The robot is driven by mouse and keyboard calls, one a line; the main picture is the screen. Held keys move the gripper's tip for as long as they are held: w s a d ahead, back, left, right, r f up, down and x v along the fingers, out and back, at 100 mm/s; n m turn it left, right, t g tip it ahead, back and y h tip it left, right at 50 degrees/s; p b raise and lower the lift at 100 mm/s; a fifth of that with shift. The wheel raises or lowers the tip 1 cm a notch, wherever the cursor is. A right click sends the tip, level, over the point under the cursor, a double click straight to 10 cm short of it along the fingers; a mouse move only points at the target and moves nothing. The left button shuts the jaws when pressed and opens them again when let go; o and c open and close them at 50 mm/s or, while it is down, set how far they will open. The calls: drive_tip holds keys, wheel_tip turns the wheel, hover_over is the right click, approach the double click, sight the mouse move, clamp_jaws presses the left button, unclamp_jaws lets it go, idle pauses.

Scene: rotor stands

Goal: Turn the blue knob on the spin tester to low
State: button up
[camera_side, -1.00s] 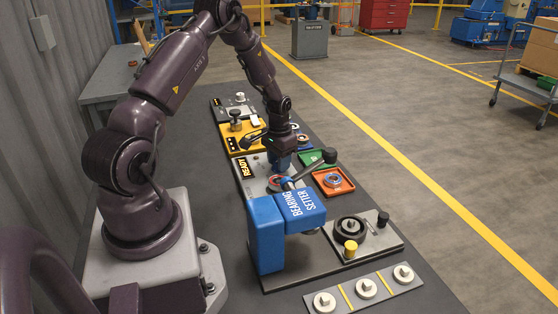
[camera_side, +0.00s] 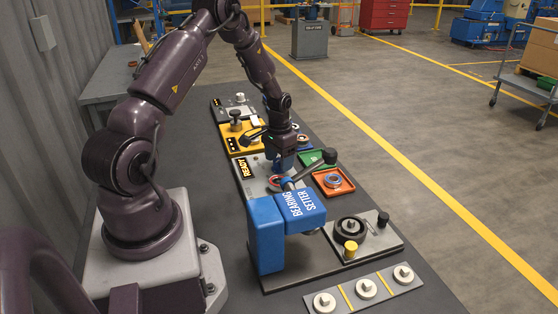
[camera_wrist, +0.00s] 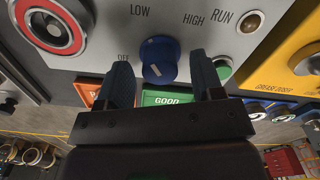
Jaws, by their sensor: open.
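The spin tester's grey panel (camera_wrist: 200,35) fills the top of the wrist view, with the words LOW, HIGH, OFF and RUN. The blue knob (camera_wrist: 159,60) sits on it below LOW and HIGH, right of OFF. A small pale mark shows on the knob, but I cannot tell clearly where it points. My gripper (camera_wrist: 161,66) is open, with one dark blue finger on each side of the knob and visible gaps between. In the side view my gripper (camera_side: 283,164) is over the grey panel (camera_side: 252,186) and hides the knob there.
A red-ringed round part (camera_wrist: 48,25) lies left of the knob. A lamp (camera_wrist: 250,21) is by RUN. Green (camera_side: 318,159) and orange (camera_side: 333,181) trays lie right of my gripper. The blue bearing setter (camera_side: 302,208) with its lever stands close in front.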

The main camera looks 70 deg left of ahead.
sight(278, 161)
wheel_tip(278, 161, up, 12)
drive_tip(key=shift+r, duration=0.15)
idle(0.4)
drive_tip(key=s+d+r+m+t, duration=0.1)
drive_tip(key=s+d+r, duration=0.3)
drive_tip(key=d, duration=0.5)
drive_tip(key=s+d+r+m+t, duration=0.1)
drive_tip(key=s+d+r+t, duration=0.1)
drive_tip(key=s+d+r, duration=0.3)
drive_tip(key=s+d+r+m+t, duration=0.2)
drive_tip(key=s+d+r, duration=0.2)
drive_tip(key=d+r, duration=0.5)
drive_tip(key=d, duration=0.5)
drive_tip(key=shift+s+d+r+t, duration=0.2)
drive_tip(key=shift+d+t, duration=0.1)
drive_tip(key=shift+d, duration=0.1)
